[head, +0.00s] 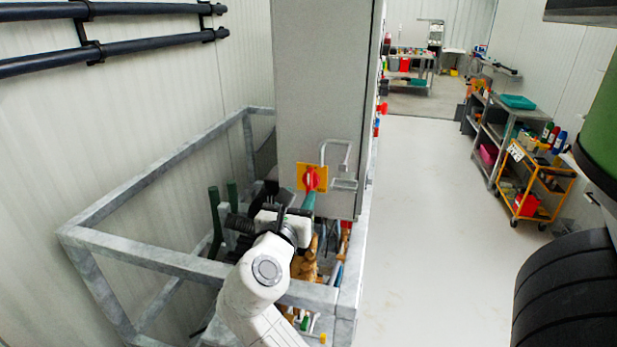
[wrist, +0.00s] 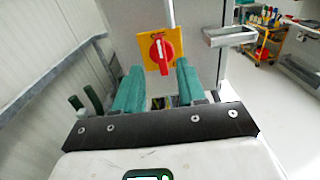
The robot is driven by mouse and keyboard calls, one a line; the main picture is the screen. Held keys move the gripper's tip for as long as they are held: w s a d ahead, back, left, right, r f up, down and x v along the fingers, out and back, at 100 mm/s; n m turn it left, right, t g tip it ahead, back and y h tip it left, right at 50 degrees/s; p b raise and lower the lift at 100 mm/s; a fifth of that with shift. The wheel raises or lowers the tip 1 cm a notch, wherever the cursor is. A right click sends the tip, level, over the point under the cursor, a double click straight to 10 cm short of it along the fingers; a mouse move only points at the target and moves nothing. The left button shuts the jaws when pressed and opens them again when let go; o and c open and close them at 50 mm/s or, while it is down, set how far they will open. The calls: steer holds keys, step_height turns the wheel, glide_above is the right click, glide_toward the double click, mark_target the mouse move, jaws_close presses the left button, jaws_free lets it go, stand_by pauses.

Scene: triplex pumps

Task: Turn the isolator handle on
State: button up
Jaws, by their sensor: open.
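The isolator handle (head: 311,179) is a red rotary knob on a yellow square plate (head: 301,170), fixed to the side of a tall grey cabinet (head: 322,90). In the wrist view the red handle (wrist: 158,54) points roughly upright on its yellow plate (wrist: 175,38). My gripper (head: 290,195) is in front of the handle, at the end of my white arm. In the wrist view my gripper (wrist: 156,78) is open, its two green fingers spread with the handle beyond and between their tips. The fingers look apart from the handle; the exact gap is hard to tell.
A grey metal bracket (head: 337,160) juts from the cabinet just right of the handle. A galvanised frame rail (head: 150,254) surrounds the space under my arm, with pipes and fittings inside. The floor (head: 430,210) to the right is clear, with a yellow trolley (head: 541,185) beyond.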

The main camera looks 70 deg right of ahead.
mark_target(308, 179)
steer(key=d, duration=0.5)
steer(key=d+p, duration=0.1)
steer(key=d, duration=0.2)
steer(key=shift+w, duration=0.35)
steer(key=shift+a, duration=0.1)
jaws_close()
